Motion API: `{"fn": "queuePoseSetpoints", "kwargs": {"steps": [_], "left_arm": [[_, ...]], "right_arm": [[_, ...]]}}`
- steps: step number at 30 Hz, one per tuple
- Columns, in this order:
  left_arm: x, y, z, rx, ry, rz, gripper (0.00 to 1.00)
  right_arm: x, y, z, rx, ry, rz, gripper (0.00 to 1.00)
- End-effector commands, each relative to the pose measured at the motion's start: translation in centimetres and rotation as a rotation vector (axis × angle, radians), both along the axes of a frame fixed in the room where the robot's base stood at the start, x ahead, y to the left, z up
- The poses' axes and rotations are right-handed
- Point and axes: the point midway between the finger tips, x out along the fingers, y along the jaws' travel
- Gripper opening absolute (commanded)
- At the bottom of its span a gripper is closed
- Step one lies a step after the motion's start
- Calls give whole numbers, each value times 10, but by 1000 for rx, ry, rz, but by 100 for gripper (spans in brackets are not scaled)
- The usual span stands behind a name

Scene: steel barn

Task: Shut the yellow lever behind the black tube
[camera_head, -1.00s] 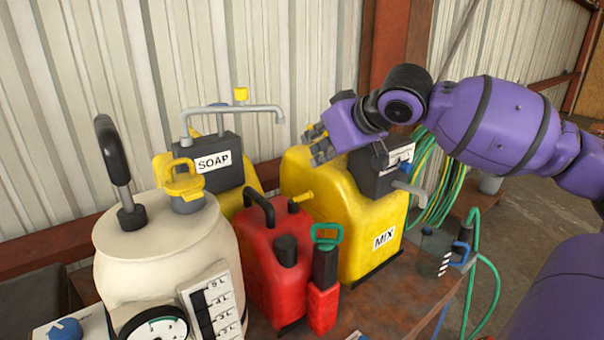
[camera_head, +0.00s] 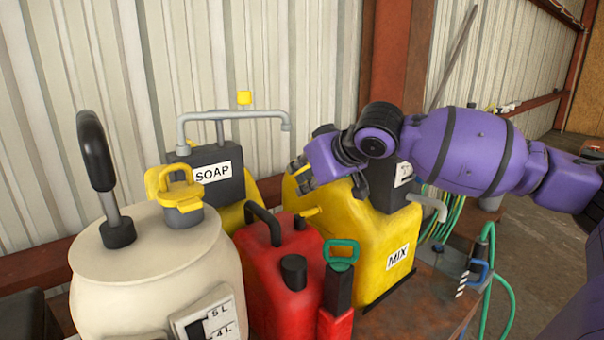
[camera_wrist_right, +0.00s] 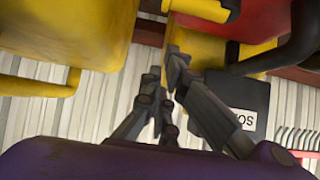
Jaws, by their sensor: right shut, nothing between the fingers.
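A small yellow lever (camera_head: 311,211) stands out at the left edge of the yellow MIX can (camera_head: 372,240), behind the short black tube (camera_head: 293,272) on the red can (camera_head: 275,292). My right gripper (camera_head: 299,180) is shut and empty, above and slightly left of the lever in the picture. I cannot tell whether it touches the can. In the right wrist view the gripper fingers (camera_wrist_right: 165,75) point up the picture, between the yellow can (camera_wrist_right: 65,30) and the black SOAP box (camera_wrist_right: 240,100). My left gripper is out of view.
The black SOAP box with a grey pipe (camera_head: 232,115) stands left of my gripper. A cream tank (camera_head: 150,262) fills the front left. A green handle (camera_head: 342,252) rises right of the black tube. A green hose (camera_head: 487,255) hangs at the right.

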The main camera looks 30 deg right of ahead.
Motion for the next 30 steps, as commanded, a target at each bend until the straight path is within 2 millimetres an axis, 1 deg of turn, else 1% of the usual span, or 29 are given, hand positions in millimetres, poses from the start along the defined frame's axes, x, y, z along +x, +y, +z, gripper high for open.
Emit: {"fn": "queuePoseSetpoints", "kwargs": {"steps": [1, 4, 12, 21, 30], "left_arm": [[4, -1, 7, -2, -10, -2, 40], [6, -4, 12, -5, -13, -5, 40], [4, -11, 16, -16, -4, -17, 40], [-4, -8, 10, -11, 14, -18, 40], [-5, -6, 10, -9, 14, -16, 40]], "right_arm": [[-4, 0, 5, 0, -7, 1, 0], [-11, -1, 1, 0, -6, 1, 0], [-25, -1, -9, 1, -6, 1, 0], [-27, -2, -14, 0, -4, 1, 0], [-26, -1, -14, -1, -5, -10, 0]]}}
